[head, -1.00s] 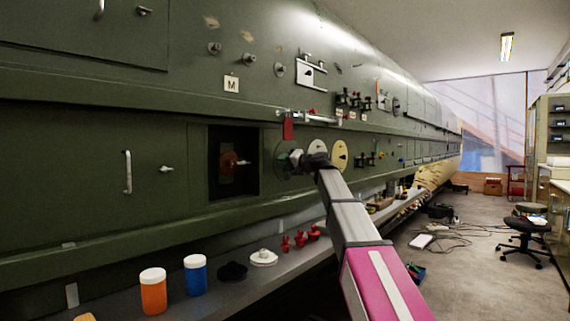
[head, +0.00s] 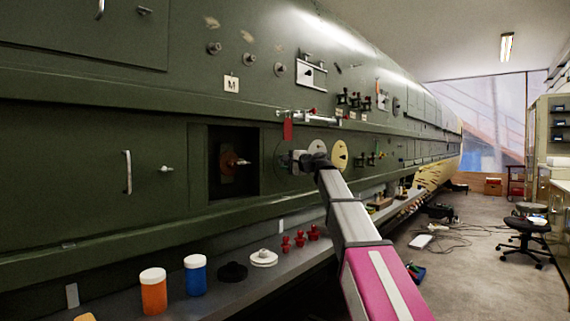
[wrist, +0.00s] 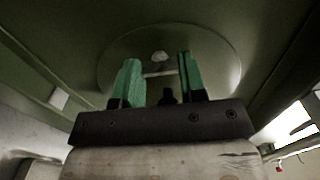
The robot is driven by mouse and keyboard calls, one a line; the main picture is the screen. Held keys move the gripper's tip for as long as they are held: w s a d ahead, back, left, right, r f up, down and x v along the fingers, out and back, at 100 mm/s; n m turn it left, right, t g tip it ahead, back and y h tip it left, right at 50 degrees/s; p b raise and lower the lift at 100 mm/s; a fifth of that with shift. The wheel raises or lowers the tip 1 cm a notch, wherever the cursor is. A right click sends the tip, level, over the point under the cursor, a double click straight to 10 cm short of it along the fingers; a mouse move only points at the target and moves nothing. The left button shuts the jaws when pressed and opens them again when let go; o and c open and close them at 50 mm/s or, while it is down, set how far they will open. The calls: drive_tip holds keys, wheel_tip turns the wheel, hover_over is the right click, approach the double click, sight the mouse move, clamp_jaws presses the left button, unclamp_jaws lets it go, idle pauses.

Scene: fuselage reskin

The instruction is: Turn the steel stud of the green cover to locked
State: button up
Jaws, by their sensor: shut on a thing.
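The green cover (head: 281,156) is a round disc on the dark green fuselage side, partly hidden behind my gripper in the head view. In the wrist view the cover (wrist: 216,72) fills the top middle, with the steel stud (wrist: 158,70) near its centre. My gripper (wrist: 160,72) has green fingers on either side of the stud and is shut on it. In the head view my gripper (head: 292,160) reaches the cover from the right. The fingers hide part of the stud, and I cannot read any lock mark.
A white disc (head: 317,147) and a yellow disc (head: 340,154) sit right of the cover. An open square recess (head: 212,178) is on the left. A red tag (head: 288,129) hangs just above. Below, a ledge holds an orange jar (head: 153,293) and a blue jar (head: 196,276).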

idle(0.4)
drive_tip(key=o, duration=0.7)
drive_tip(key=shift+c, duration=0.2)
drive_tip(key=v, duration=1)
drive_tip(key=shift+s+d, duration=0.25)
drive_tip(key=shift+d, duration=0.1)
